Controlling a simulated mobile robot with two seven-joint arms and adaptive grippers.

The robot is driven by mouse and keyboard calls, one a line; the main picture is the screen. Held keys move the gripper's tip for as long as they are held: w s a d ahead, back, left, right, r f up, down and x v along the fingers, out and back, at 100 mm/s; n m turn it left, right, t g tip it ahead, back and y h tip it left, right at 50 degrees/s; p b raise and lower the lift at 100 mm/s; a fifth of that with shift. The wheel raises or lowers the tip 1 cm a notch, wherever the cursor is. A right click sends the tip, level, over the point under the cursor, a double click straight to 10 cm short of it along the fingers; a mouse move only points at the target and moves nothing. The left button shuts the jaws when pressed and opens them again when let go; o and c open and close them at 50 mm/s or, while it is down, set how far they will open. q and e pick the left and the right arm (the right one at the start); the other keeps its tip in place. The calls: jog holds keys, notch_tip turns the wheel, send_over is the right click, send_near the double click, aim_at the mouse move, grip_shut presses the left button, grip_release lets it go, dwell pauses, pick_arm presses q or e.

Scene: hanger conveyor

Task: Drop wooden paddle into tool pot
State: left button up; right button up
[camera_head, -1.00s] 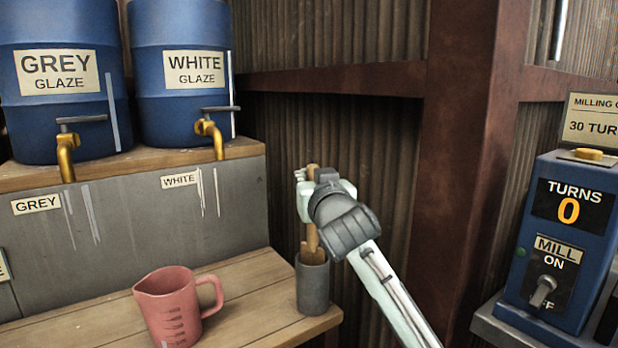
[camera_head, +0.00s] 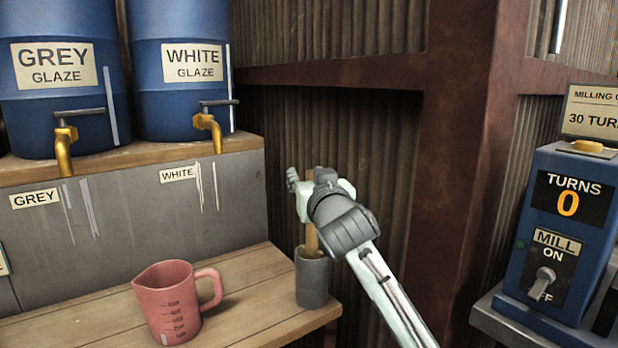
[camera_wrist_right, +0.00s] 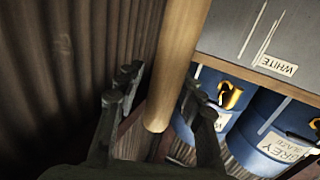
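The wooden paddle (camera_head: 311,240) stands upright with its lower end inside the grey tool pot (camera_head: 312,282) in the head view. The pot stands at the right end of the wooden bench. My right gripper (camera_head: 305,186) is at the upper part of the paddle's handle. In the right wrist view, the handle (camera_wrist_right: 172,75) passes between the fingers (camera_wrist_right: 160,92), which are spread with a gap beside it. The gripper is open around the handle. The gripper hides part of the handle in the head view. My left gripper is not in view.
A pink measuring jug (camera_head: 170,305) stands on the bench (camera_head: 245,300) left of the pot. Blue grey-glaze (camera_head: 55,120) and white-glaze (camera_head: 180,115) barrels with taps are behind. A rusty post (camera_head: 455,170) and the blue mill box (camera_head: 560,235) are at right.

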jog(key=shift+r, duration=0.3)
jog(key=shift+r+p, duration=0.3)
jog(key=shift+r, duration=0.3)
pick_arm(q)
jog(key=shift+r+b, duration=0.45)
jog(key=shift+b, duration=0.05)
pick_arm(e)
jog(key=v, duration=1.2)
jog(key=shift+f, duration=0.35)
